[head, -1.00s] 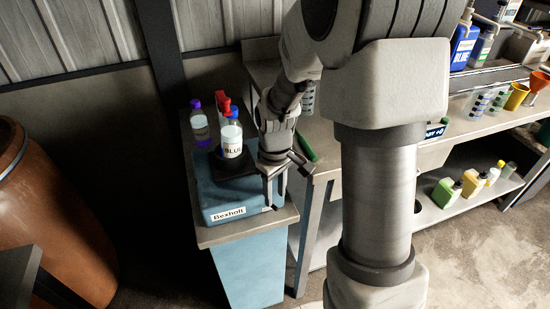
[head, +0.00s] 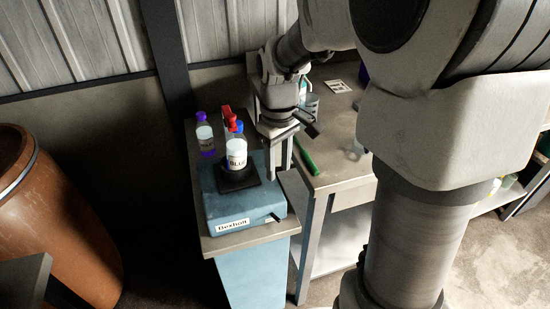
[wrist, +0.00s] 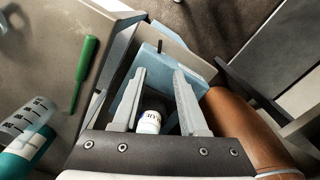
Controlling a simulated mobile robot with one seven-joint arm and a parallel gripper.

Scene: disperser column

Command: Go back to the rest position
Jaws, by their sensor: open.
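My gripper (head: 278,158) points down beside the right edge of the blue Bexholt machine (head: 231,207), close to the gap before the bench. In the wrist view its two fingers (wrist: 161,100) stand apart with nothing held between them. A bottle with a blue label text (head: 236,154) stands on the machine's dark plate, to the left of my gripper. Its white body also shows far beyond the fingers in the wrist view (wrist: 149,121). The rest position itself is not marked in any view.
A purple-capped bottle (head: 205,134) and a red-topped item (head: 229,117) stand behind the plate. A green screwdriver-like tool (head: 305,157) lies on the bench (head: 340,172) right of my gripper. An orange barrel (head: 50,220) stands at left. Floor between barrel and machine is clear.

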